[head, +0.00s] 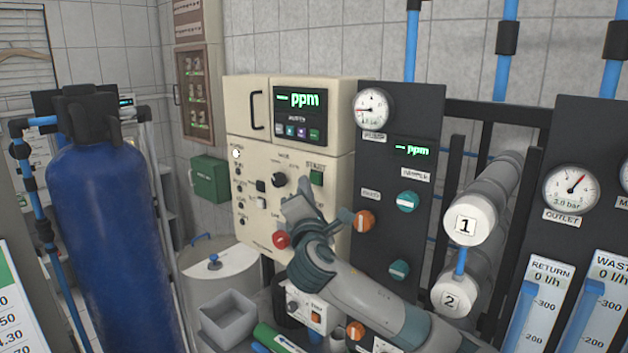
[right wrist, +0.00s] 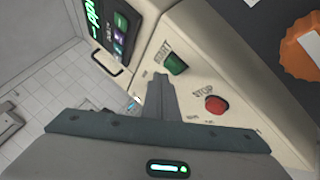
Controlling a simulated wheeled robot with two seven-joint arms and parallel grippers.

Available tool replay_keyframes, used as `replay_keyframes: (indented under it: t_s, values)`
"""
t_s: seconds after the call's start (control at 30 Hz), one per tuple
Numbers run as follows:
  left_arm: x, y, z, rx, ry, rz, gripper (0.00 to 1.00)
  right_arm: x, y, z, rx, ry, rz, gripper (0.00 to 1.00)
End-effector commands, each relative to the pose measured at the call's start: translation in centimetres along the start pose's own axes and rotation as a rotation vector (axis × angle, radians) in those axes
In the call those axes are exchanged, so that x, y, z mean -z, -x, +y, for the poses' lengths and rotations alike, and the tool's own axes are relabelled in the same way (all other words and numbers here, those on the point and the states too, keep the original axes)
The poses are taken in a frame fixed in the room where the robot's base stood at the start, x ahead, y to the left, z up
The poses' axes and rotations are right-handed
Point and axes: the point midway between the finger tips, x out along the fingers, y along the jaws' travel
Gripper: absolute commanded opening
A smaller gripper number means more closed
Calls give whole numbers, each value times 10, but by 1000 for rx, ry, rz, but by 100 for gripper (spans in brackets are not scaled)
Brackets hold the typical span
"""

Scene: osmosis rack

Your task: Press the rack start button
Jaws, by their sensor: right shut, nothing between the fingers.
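The green START button (head: 316,178) is on the beige control cabinet (head: 243,213), right of a black knob. It also shows in the right wrist view (right wrist: 175,64), with a red STOP button (right wrist: 216,104) below and right of it. My right gripper (head: 293,190) is shut and empty in front of the cabinet, below and left of the START button. In the right wrist view its fingertips (right wrist: 160,78) appear just left of the button, with a small gap in the picture. The distance to the panel face is unclear. My left gripper is out of view.
A red knob (head: 281,240) is low on the cabinet beside my right wrist. A dark panel with a gauge (head: 372,109), teal knobs and an orange knob (head: 363,221) stands at right. A blue tank (head: 110,230) is at left. A grey bin (head: 228,318) sits below.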

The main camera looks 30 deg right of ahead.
Motion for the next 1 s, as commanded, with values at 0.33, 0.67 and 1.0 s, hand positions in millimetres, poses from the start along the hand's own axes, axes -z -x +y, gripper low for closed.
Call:
replay_keyframes:
  t_s: [0.33, 0.67, 1.0]
  values:
    - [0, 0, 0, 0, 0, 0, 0, 0, 0, 0, 0, 0, 0, 0]
    - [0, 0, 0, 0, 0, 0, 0, 0, 0, 0, 0, 0, 0, 0]
    - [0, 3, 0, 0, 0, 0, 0, -4, -6, -4, 0, 0, 0, 0]
